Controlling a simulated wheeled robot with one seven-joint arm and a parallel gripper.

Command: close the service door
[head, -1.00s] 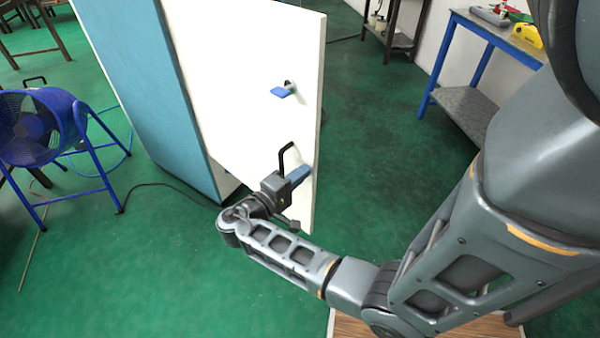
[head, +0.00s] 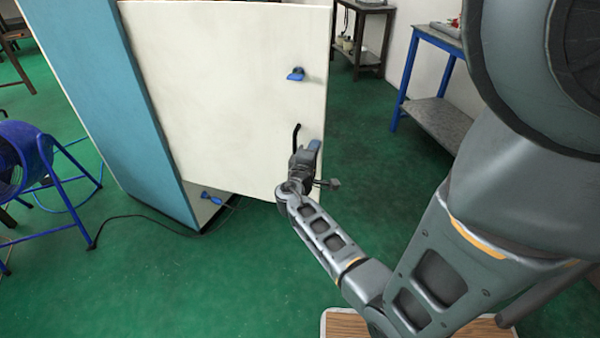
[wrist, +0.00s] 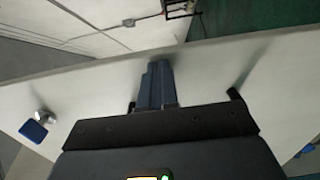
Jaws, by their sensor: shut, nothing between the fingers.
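The service door (head: 220,90) is a wide off-white panel standing open at an angle from a teal cabinet (head: 95,90). A blue latch (head: 296,74) is on its face near the free edge; it also shows in the wrist view (wrist: 33,131). A black bent handle (head: 297,132) is lower on the same face, and its end shows in the wrist view (wrist: 235,94). My gripper (head: 314,146) is shut and empty beside the handle, near the door's lower free edge. In the wrist view its blue-grey fingers (wrist: 156,82) point at the door face; contact cannot be told.
A blue fan (head: 22,160) on a stand is at the left. A black cable (head: 140,215) lies on the green floor by the cabinet's base. A blue-legged bench (head: 435,110) stands at the right.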

